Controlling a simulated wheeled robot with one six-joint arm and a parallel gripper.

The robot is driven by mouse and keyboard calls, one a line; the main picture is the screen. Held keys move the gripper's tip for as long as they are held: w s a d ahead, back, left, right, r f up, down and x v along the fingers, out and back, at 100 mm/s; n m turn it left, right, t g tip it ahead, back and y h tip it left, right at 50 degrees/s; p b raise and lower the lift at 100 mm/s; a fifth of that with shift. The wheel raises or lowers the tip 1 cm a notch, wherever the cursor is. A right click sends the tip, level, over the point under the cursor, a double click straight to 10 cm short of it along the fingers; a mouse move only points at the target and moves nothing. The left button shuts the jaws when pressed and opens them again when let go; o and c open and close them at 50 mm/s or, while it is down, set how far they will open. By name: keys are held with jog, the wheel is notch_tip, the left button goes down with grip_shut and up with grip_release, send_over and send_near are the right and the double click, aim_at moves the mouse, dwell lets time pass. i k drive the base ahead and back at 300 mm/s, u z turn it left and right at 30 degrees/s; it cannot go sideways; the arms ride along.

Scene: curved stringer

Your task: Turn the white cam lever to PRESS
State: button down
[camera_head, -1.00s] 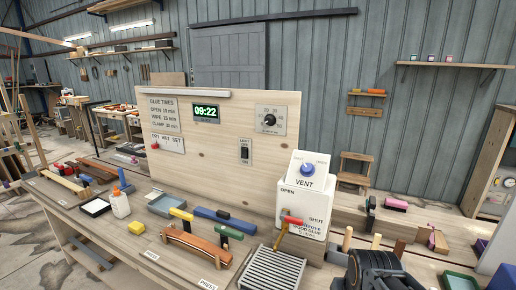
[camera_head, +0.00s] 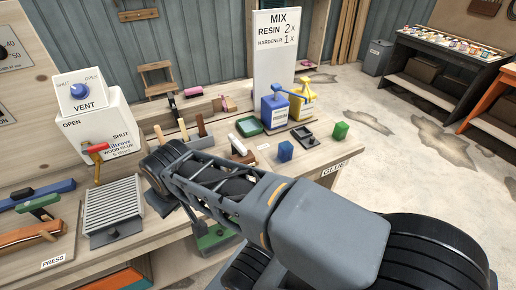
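A PRESS label (camera_head: 54,263) is on the front edge of the bench at the lower left. Above it, a curved brown wood piece (camera_head: 30,236) lies under a green-handled clamp (camera_head: 40,202), partly cut off by the left edge. My arm crosses the middle and reaches over the bench. My gripper's fingers do not show.
Blue (camera_head: 273,108) and yellow (camera_head: 302,100) pump containers stand under a MIX sign (camera_head: 275,50).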

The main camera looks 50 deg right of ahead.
aim_at(238, 145)
jog(key=u, duration=0.95)
jog(key=k, duration=0.1)
jog(key=z, duration=1.7)
jog(key=i, duration=0.3)
jog(key=u, duration=0.1)
